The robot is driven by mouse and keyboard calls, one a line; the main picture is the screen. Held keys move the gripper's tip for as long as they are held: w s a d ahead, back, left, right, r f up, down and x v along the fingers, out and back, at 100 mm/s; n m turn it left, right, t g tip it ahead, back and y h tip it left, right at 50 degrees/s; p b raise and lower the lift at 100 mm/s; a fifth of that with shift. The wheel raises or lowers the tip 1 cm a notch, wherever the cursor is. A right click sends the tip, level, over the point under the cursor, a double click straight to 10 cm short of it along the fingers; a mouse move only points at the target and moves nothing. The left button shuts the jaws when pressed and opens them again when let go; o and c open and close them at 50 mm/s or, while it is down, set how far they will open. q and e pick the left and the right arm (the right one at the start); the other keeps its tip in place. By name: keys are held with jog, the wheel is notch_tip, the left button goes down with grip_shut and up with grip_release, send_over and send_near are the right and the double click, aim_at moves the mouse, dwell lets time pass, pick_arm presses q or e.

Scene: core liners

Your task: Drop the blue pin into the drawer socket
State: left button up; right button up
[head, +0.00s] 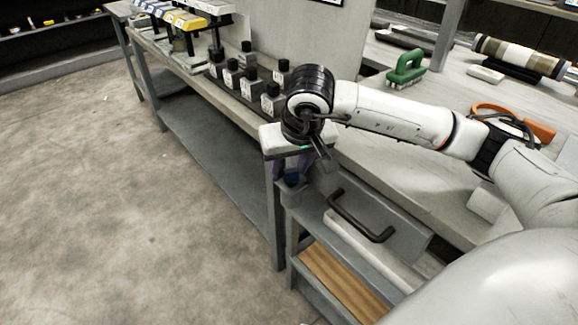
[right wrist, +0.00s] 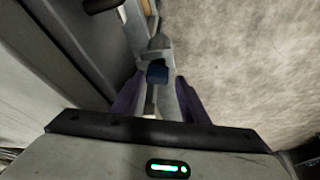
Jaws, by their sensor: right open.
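The blue pin (head: 292,177) is a small dark blue block at the corner of the grey frame by the drawer. In the right wrist view the blue pin (right wrist: 157,72) shows between and just beyond my purple fingertips, at a grey fitting (right wrist: 156,52). The fitting may be the drawer socket; I cannot tell how deep the pin sits in it. My right gripper (head: 303,168) points down above the pin, and its fingers are open in the right wrist view (right wrist: 158,82), with gaps beside the pin. The grey drawer (head: 395,214) has a black handle (head: 361,216). My left gripper is out of view.
A grey bench (head: 240,105) with several black-topped blocks (head: 232,75) runs along the left. A green brush (head: 406,66) and orange-handled tool (head: 522,123) lie on the worktop (head: 400,165). A wooden panel (head: 345,282) lies below the drawer. The floor (head: 120,200) at left is clear.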

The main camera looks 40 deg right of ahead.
jog(key=shift+d, duration=0.4)
jog(key=shift+s+r, duration=0.1)
jog(key=shift+r, duration=0.25)
jog(key=a+p+v, duration=0.1)
jog(key=v, duration=0.8)
jog(key=shift+s+r, duration=0.2)
jog(key=shift+a, duration=0.1)
